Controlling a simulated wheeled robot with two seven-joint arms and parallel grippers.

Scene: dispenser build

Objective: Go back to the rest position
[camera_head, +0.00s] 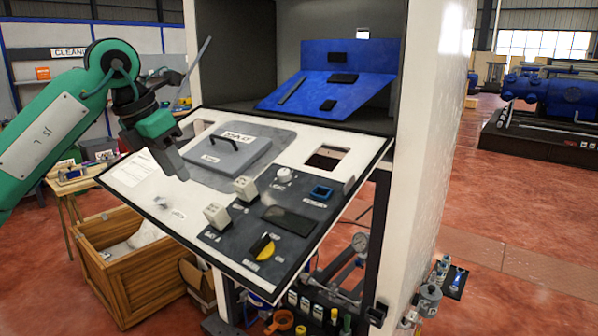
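My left arm comes in from the left, green with dark joints. My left gripper (178,172) points down over the left part of the tilted white panel (140,183). Its grey fingers look close together, but I cannot tell whether they are open or shut, or whether they touch the panel. Nothing shows clearly between them. My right gripper is out of view.
The panel carries a grey lid (228,155) with a black handle, white blocks (245,188), a yellow-black knob (262,247) and a square opening (326,158). A blue sloped plate (330,88) is behind. A wooden crate (135,275) stands lower left.

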